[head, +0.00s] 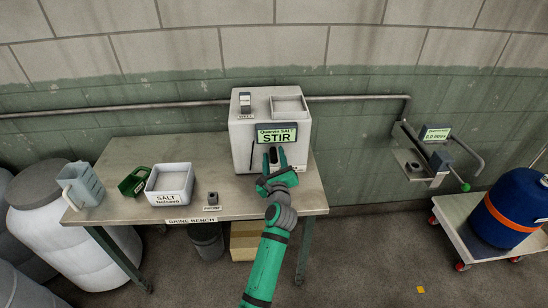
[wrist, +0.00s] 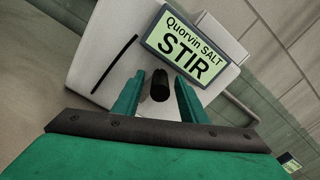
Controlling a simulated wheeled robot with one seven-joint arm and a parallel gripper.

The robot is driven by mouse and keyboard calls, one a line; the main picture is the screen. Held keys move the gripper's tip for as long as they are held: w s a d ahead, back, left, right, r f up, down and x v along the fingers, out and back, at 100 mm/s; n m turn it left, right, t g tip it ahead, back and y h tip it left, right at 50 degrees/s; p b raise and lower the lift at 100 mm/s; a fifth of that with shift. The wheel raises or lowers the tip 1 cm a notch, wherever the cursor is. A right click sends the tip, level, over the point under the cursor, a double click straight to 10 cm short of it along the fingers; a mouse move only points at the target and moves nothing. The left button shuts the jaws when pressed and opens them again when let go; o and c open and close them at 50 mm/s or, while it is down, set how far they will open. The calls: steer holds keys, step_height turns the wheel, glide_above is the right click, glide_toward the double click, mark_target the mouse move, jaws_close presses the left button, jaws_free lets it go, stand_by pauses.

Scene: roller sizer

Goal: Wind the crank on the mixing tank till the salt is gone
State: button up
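The mixing tank (head: 241,150) is a pale box at the back of the bench, with an open square hopper on top. Its green display (head: 277,134) reads "Quorvin SALT STIR" and also shows in the wrist view (wrist: 190,47). The crank's dark knob (wrist: 160,86) sticks out below the display. My gripper (head: 274,158) is in front of the tank face. In the wrist view its two green fingers (wrist: 157,98) stand either side of the knob, with gaps showing on both sides. Any salt inside the tank is hidden.
On the bench (head: 131,210) are a white salt tray (head: 168,198), a green scoop (head: 133,182), a grey jug (head: 82,184) and a small dark probe holder (head: 212,198). A wall shelf (head: 418,165) reads 0.0 litres. A blue drum (head: 512,205) stands on a cart at right.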

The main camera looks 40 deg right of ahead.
steer(key=shift+w, duration=0.1)
jaws_close()
steer(key=shift+a+n, duration=0.1)
steer(key=shift+n, duration=0.2)
